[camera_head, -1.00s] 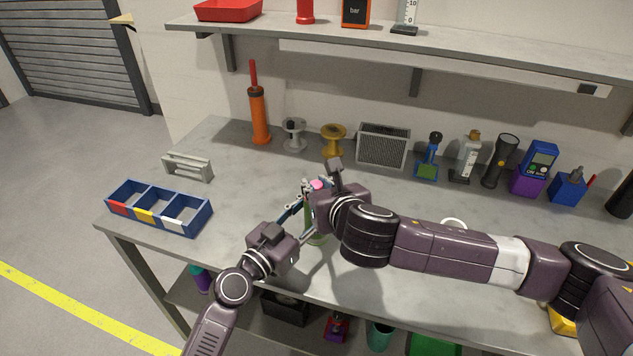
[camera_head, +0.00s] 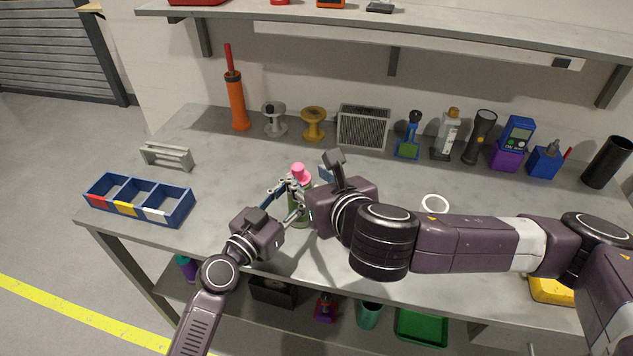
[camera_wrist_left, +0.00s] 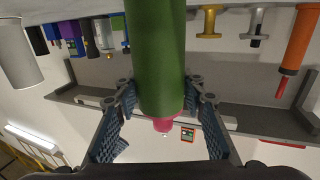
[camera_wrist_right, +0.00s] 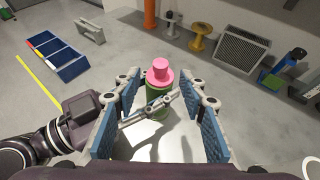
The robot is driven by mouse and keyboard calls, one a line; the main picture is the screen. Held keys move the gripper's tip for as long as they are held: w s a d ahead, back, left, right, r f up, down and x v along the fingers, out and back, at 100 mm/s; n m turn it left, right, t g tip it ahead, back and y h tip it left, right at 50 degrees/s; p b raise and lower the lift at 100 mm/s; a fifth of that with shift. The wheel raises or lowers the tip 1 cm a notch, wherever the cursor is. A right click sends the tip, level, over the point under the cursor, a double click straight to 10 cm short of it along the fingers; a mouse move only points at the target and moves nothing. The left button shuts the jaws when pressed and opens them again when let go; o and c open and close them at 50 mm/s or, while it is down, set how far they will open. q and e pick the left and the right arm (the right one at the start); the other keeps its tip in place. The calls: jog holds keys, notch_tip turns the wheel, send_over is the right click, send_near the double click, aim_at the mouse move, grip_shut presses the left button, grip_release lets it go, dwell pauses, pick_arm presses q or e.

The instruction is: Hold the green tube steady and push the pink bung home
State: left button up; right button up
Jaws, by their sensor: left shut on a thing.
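The green tube (camera_head: 298,213) stands upright above the bench, with my left gripper (camera_head: 292,197) shut around it. The left wrist view shows the tube (camera_wrist_left: 157,45) between the left fingers. The pink bung (camera_head: 300,175) sits on the tube's top end, its wide rim and narrower top showing; how deep it sits I cannot tell. In the right wrist view, my right gripper (camera_wrist_right: 161,80) is open, its fingers apart on either side of the line to the bung (camera_wrist_right: 159,74). The bung is beyond its fingertips and not gripped. In the head view the right fingers are mostly hidden.
A blue three-part tray (camera_head: 138,200) and a grey bracket (camera_head: 167,156) lie on the bench's left. An orange pump (camera_head: 235,100), two spools and a grey grille (camera_head: 363,127) line the back. A white ring (camera_head: 435,204) lies right. The bench's front middle is clear.

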jog(key=shift+v, duration=1.9)
pick_arm(q)
jog(key=o, duration=1.4)
jog(key=shift+c, duration=0.2)
jog(key=shift+s, duration=0.1)
